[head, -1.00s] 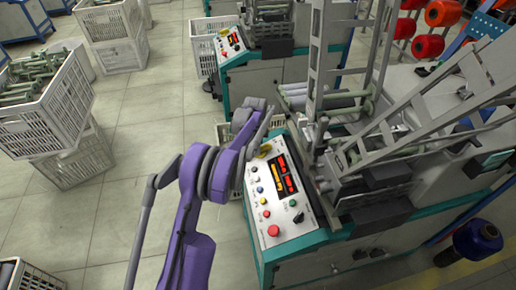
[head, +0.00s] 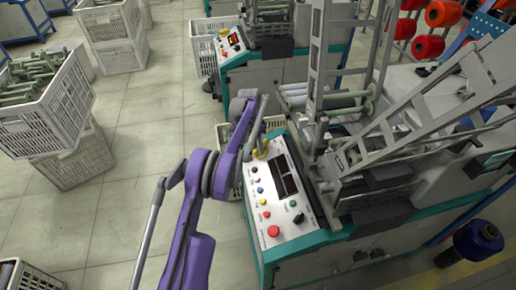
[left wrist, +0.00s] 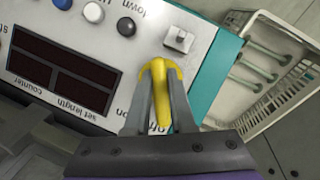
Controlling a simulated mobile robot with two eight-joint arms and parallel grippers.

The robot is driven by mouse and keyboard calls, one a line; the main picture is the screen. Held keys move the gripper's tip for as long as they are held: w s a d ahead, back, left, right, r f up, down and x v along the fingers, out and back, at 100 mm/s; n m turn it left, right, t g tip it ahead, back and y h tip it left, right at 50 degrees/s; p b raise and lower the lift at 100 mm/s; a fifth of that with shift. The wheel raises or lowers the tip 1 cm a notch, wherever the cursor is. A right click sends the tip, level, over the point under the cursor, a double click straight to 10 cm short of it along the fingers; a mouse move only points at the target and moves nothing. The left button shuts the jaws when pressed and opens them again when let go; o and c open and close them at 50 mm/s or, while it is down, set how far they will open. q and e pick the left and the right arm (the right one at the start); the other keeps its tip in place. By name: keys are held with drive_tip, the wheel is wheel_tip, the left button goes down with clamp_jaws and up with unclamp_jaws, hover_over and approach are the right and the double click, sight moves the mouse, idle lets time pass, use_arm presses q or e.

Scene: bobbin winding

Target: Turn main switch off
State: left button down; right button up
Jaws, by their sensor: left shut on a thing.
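The control panel (head: 270,197) of the winding machine has a dark display (head: 286,176) and several coloured buttons. The display is also dark in the left wrist view (left wrist: 60,72). The main switch is a yellow handle (left wrist: 158,88) at the panel's far end, and it shows partly in the head view (head: 261,150). My left gripper (left wrist: 160,108) is shut on the yellow handle, one finger on each side. In the head view my left gripper (head: 259,140) reaches over the panel's far end. My right gripper is not in view.
A white crate (left wrist: 275,72) with bobbins stands beside the machine. Stacked crates (head: 50,105) stand on the left, with clear floor (head: 130,150) between. Machine frame parts (head: 350,150) rise right of the panel.

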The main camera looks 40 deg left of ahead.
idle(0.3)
use_arm(q)
drive_tip(key=c, duration=0.8)
unclamp_jaws()
drive_tip(key=shift+o, duration=0.2)
drive_tip(key=p+v, duration=0.1)
drive_tip(key=v, duration=0.9)
drive_tip(key=shift+r+p, duration=0.35)
drive_tip(key=shift+r, duration=0.05)
drive_tip(key=shift+a, duration=0.1)
